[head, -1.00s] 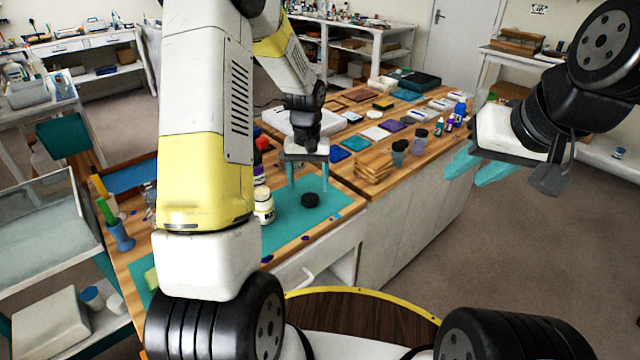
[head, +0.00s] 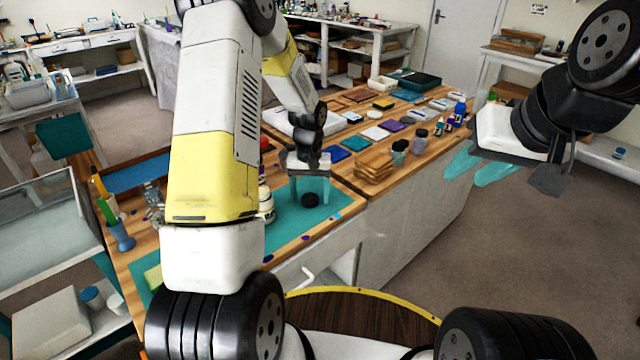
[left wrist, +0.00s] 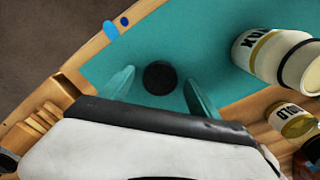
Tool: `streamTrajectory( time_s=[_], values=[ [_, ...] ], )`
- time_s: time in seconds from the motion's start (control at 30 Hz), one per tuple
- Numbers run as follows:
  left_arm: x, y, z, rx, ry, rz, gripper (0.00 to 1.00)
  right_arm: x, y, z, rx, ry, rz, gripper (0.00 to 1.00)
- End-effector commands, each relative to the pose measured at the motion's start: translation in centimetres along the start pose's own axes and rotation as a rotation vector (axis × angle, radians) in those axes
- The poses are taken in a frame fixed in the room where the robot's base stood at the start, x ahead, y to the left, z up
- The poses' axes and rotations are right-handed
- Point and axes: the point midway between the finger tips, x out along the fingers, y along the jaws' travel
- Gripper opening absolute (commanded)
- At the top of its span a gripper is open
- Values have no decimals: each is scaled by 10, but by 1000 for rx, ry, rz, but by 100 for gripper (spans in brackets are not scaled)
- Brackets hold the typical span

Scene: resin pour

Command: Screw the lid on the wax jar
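The black round lid (head: 310,200) lies on the teal mat (head: 290,222). It also shows in the left wrist view (left wrist: 160,77). My left gripper (head: 309,198) is low over the lid, with its teal fingers apart on either side; gaps show between lid and fingers in the left wrist view (left wrist: 159,90). The wax jar (left wrist: 262,57), cream with a gold band and a WAX label, stands to the right there. In the head view the wax jar (head: 267,207) is partly hidden by my left arm. My right gripper (head: 478,166) is open and empty, off the bench's right side.
A smaller jar with a gold label (left wrist: 291,121) stands near the wax jar. Stacked wooden pieces (head: 374,167) and dark-lidded jars (head: 399,150) stand to the right of the mat. A blue cup of tools (head: 121,236) is at the left. The mat right of the lid is clear.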

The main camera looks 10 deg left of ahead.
Motion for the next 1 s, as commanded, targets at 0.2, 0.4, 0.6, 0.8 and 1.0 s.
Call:
streamTrajectory(
  time_s=[0.2,0.4,0.6,0.8,1.0],
  values=[
    [0,0,0,0,0,0,27,0,0,0,0,0,0,36],
    [0,0,0,0,0,0,8,0,0,0,0,0,0,36],
    [-2,0,0,0,1,0,8,0,0,0,0,0,0,36],
    [-18,0,-1,0,2,1,8,0,0,0,0,0,0,36],
    [-38,-1,15,2,-2,-1,8,0,0,0,0,0,0,36]
  ],
)
